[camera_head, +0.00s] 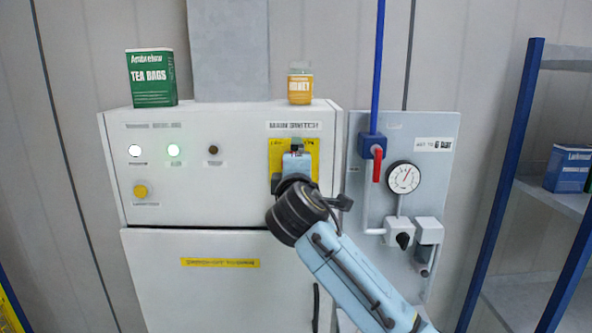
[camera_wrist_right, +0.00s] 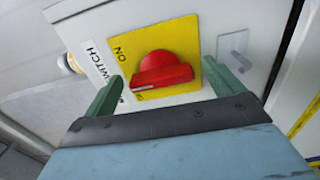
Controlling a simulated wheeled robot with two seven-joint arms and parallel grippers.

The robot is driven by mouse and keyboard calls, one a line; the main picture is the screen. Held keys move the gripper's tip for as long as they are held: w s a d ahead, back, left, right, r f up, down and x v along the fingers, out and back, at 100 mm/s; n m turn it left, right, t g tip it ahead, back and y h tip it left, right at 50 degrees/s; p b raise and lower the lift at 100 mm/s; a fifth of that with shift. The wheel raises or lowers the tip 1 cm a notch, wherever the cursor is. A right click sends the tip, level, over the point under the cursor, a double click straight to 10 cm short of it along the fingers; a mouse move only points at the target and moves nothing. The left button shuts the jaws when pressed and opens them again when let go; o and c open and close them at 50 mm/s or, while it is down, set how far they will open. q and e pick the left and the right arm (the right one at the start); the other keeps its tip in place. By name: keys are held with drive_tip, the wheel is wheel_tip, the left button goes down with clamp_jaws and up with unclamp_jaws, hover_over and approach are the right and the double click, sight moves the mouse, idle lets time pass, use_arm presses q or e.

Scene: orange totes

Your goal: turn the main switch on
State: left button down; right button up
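The main switch is a red rotary knob (camera_wrist_right: 162,70) on a yellow plate (camera_head: 313,160) at the upper right of a white cabinet. In the right wrist view its bar handle has a white mark at the left end, and "ON" is printed on the plate (camera_wrist_right: 199,49). My right gripper (camera_head: 296,156) is in front of the switch and hides most of it in the head view. In the right wrist view its two green fingers (camera_wrist_right: 166,86) are apart, one on each side of the knob. I cannot tell whether they touch it. My left gripper is not in view.
A tea box (camera_head: 152,78) and honey jar (camera_head: 300,85) stand on top. A gauge panel (camera_head: 440,135) and blue-framed shelf (camera_head: 497,190) are right.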

drive_tip(key=s+b, duration=0.2)
drive_tip(key=s, duration=1.1)
drive_tip(key=shift+s, duration=0.25)
